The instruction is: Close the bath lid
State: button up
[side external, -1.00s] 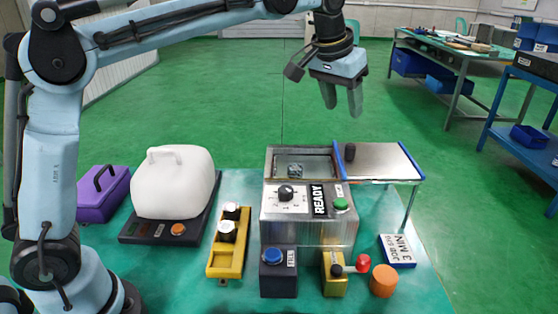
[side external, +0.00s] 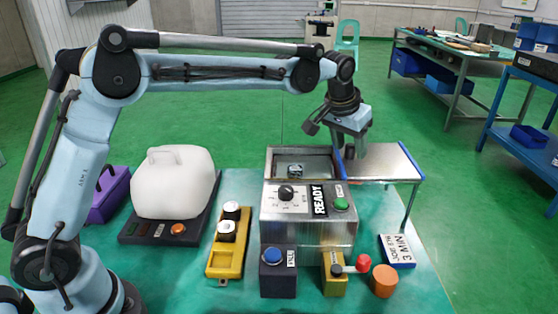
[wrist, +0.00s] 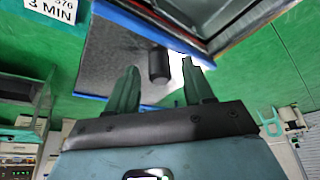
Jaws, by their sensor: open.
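The bath (side external: 270,165) is a metal box with an open top, and a grey block (side external: 295,171) shows inside it. The lid (side external: 390,163) is a flat metal plate with blue edges. It lies to the right of the bath and leaves the opening uncovered. My gripper (side external: 351,148) is open and points down over the lid's left end. In the wrist view, the lid's black knob (wrist: 159,65) stands between my two fingertips (wrist: 160,78), with gaps on both sides. In the side view my fingers mostly hide the knob.
The bath's front carries a dial (side external: 286,193), a READY sign (side external: 319,199) and a green button (side external: 340,203). A blue button box (side external: 278,275), a red-knobbed lever (side external: 362,263) and an orange cylinder (side external: 384,281) stand in front. A white jug (side external: 172,183) stands left.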

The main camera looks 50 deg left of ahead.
grip_shut()
dwell(0.3)
jog(key=s+a, duration=1.2)
dwell(0.4)
grip_release()
jog(key=v, duration=1.2)
